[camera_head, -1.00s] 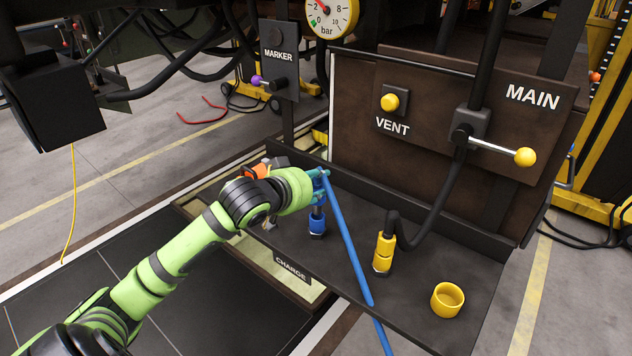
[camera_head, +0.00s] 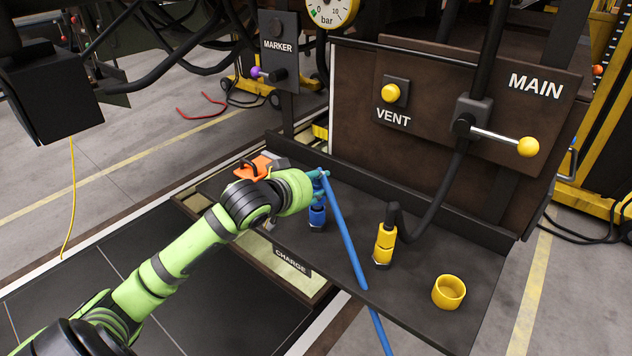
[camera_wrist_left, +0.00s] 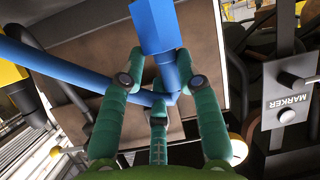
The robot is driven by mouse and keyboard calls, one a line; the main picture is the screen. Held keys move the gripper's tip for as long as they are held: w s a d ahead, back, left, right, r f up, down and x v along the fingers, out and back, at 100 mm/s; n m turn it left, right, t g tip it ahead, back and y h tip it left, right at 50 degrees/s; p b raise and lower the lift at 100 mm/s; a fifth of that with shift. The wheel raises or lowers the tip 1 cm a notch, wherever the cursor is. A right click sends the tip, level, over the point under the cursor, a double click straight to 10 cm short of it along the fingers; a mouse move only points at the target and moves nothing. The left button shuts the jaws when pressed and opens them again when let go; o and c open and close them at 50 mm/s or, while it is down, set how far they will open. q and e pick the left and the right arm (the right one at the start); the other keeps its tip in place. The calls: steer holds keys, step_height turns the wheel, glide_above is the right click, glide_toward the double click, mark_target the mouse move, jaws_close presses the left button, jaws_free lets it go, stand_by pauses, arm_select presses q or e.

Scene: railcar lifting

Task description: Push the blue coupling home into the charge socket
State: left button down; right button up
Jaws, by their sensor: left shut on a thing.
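The blue coupling (camera_head: 317,214) stands upright on the dark deck (camera_head: 440,255), at the spot behind the CHARGE label (camera_head: 292,262). The charge socket is mostly hidden beneath it, and I cannot tell how deep the coupling sits. My left gripper (camera_head: 319,184) is above it, its teal fingers shut around the coupling's top. In the left wrist view, the fingers (camera_wrist_left: 165,90) close on the neck where the blue hose bends, and the hexagonal blue body (camera_wrist_left: 153,28) points away. The blue hose (camera_head: 345,235) runs down over the deck's front edge. My right gripper is not in view.
A yellow coupling (camera_head: 384,246) with a black hose and an empty yellow ring (camera_head: 449,293) stand to the right. Behind are the VENT button (camera_head: 391,92) and MAIN lever (camera_head: 527,147). An orange item (camera_head: 256,167) lies behind my wrist.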

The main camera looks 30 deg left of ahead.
arm_select(q)
steer(key=shift+f+b, duration=0.3)
steer(key=shift+f, duration=0.35)
steer(key=c, duration=0.8)
jaws_free()
steer(key=v, duration=0.7)
steer(key=shift+s+r, duration=0.2)
steer(key=shift+s, duration=0.1)
